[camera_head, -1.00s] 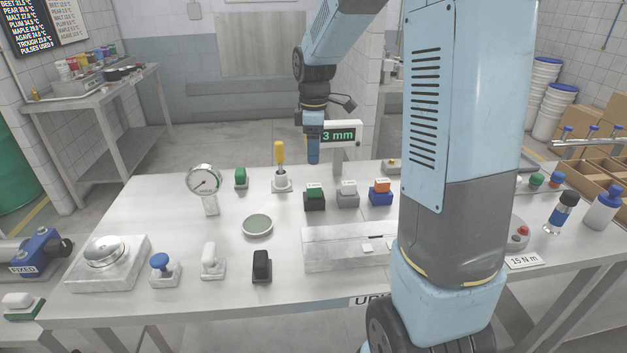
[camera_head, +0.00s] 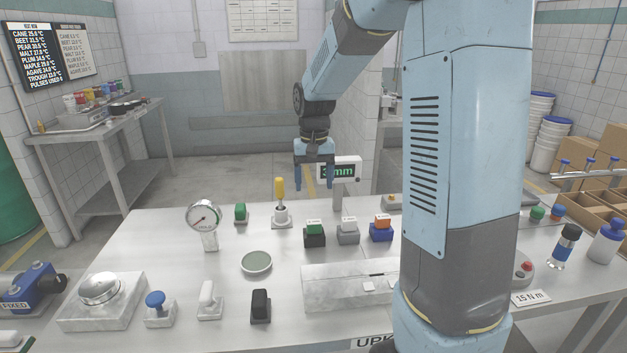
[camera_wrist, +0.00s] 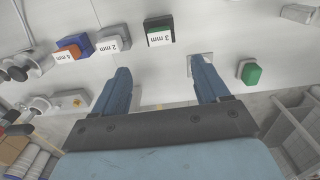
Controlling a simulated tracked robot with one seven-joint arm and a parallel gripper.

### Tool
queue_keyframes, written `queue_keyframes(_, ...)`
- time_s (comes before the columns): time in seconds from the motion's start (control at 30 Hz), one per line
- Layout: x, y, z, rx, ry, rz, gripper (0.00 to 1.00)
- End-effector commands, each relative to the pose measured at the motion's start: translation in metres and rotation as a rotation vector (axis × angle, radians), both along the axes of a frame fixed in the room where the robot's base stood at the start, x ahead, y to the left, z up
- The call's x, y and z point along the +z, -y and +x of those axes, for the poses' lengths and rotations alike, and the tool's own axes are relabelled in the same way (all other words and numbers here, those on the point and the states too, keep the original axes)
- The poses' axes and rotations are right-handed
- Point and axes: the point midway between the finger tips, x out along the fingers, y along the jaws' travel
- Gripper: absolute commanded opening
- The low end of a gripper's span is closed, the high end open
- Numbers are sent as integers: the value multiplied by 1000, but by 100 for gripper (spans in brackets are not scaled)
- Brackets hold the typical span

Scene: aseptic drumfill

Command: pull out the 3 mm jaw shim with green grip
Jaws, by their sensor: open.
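The 3 mm shim with green grip (camera_head: 314,227) stands in a black holder (camera_head: 314,240) on the bench. In the wrist view the green grip (camera_wrist: 158,20) shows behind a white "3 mm" label at the top centre. My gripper (camera_head: 314,186) is open and empty, pointing down, above and behind the shim in the head view. In the wrist view my two fingers (camera_wrist: 161,90) are wide apart, and the shim lies beyond their tips, apart from them.
A grey shim block (camera_head: 348,234) and a blue block with orange grip (camera_head: 381,231) stand right of the green one. A yellow-handled tool (camera_head: 279,190) stands upright to its left. A "3 mm" display (camera_head: 340,170) is close behind my gripper. A round dish (camera_head: 256,262) lies in front.

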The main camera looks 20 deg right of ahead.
Motion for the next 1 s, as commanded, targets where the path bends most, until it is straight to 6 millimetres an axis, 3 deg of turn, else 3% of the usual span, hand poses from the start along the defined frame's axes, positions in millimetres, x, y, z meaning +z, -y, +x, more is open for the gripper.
queue_keyframes(0.27,-19,0,0,-20,-2,0,74)
queue_keyframes(0.8,-105,0,-1,-18,-4,0,74)
queue_keyframes(1.0,-127,0,-1,-18,-3,1,74)
